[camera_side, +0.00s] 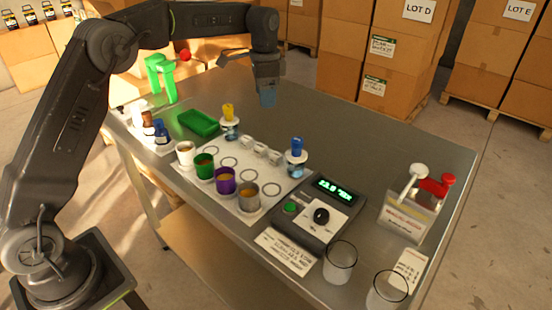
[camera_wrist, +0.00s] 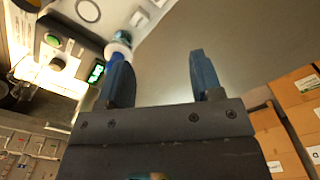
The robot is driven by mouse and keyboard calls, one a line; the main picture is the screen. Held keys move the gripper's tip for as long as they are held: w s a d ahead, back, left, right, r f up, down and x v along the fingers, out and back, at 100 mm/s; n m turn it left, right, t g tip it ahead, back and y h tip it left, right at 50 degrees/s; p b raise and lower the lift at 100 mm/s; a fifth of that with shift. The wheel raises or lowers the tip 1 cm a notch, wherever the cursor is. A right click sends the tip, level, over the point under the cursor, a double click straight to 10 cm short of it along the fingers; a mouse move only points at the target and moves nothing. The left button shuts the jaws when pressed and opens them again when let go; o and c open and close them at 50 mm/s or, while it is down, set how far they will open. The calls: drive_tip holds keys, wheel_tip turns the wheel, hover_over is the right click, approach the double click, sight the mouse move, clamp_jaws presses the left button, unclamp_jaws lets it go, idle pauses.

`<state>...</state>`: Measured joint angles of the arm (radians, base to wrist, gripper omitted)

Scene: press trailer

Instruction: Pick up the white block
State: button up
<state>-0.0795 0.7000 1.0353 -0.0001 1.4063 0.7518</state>
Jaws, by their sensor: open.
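Small white blocks (camera_side: 260,149) sit in a short row on the white mat (camera_side: 232,152), between a yellow-topped piece and a blue-topped piece in the side view. A small whitish shape (camera_wrist: 140,18) shows near the top edge of the wrist view; I cannot tell whether it is one of these blocks. My gripper (camera_side: 268,99) hangs above the far part of the table, apart from the blocks and higher than them. In the wrist view my gripper (camera_wrist: 157,56) has its two blue fingers spread, with only bare table seen between them.
The yellow-topped piece (camera_side: 229,113) and blue-topped piece (camera_side: 297,150) stand close to the blocks. Several cups (camera_side: 225,180) line the mat's near side. A green tray (camera_side: 198,123), a device with a display (camera_side: 322,205) and clear glasses (camera_side: 340,262) surround it.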

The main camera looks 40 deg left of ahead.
sight(276, 154)
drive_tip(key=d+f+m, duration=0.1)
drive_tip(key=f+m, duration=0.2)
drive_tip(key=f, duration=0.2)
drive_tip(key=d+f+m, duration=0.2)
drive_tip(key=f+m, duration=0.2)
drive_tip(key=f, duration=0.2)
drive_tip(key=s+d+f+m, duration=0.1)
drive_tip(key=f+m, duration=0.2)
drive_tip(key=f, duration=0.3)
drive_tip(key=shift+s+d, duration=0.1)
drive_tip(key=shift+d, duration=0.15)
drive_tip(key=shift+c, duration=0.4)
drive_tip(key=shift+r, duration=0.1)
drive_tip(key=c, duration=0.9)
